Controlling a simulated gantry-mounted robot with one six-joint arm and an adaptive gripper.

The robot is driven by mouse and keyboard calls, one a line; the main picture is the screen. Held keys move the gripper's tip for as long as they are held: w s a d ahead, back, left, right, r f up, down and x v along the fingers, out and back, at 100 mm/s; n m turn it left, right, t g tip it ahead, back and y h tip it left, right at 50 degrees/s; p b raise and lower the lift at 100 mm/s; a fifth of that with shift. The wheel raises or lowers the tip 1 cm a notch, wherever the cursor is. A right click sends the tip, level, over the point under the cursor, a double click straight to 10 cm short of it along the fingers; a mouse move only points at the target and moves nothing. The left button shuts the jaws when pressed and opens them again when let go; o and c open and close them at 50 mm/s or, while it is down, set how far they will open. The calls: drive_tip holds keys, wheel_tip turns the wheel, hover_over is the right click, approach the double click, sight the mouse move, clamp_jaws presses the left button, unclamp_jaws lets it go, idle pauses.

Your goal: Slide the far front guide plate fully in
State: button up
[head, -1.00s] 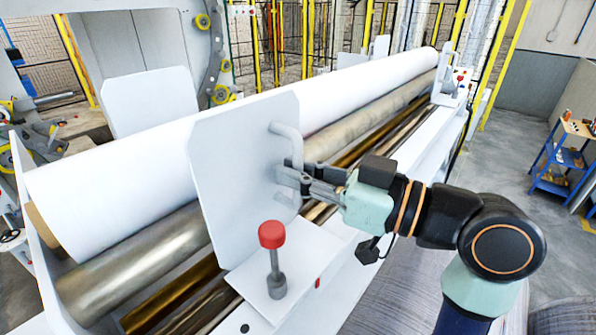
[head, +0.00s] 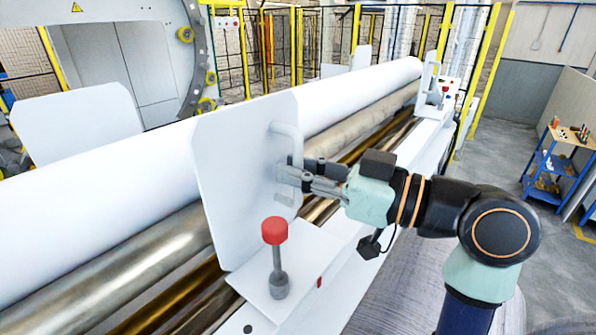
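A large white guide plate (head: 242,180) stands upright across the front of the white roll (head: 330,100), close to the camera. It has a grey bar handle (head: 296,148) on its right face and a base (head: 300,297) with a red-topped knob (head: 274,231). My gripper (head: 290,174) reaches in from the right, and its fingers are closed around the lower part of the handle. A smaller white front plate with a handle (head: 430,78) stands at the distant end of the roll. The roll's left end is out of view.
Metal rollers (head: 140,255) run below the roll. Another white plate (head: 78,122) stands behind it at left. A curved ring frame (head: 192,60) with yellow wheels is at the back. A blue cart (head: 556,165) stands on open floor at right.

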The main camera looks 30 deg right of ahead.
drive_tip(key=o, duration=0.3)
drive_tip(key=shift+d, duration=0.15)
drive_tip(key=shift+o, duration=0.2)
drive_tip(key=v, duration=1.2)
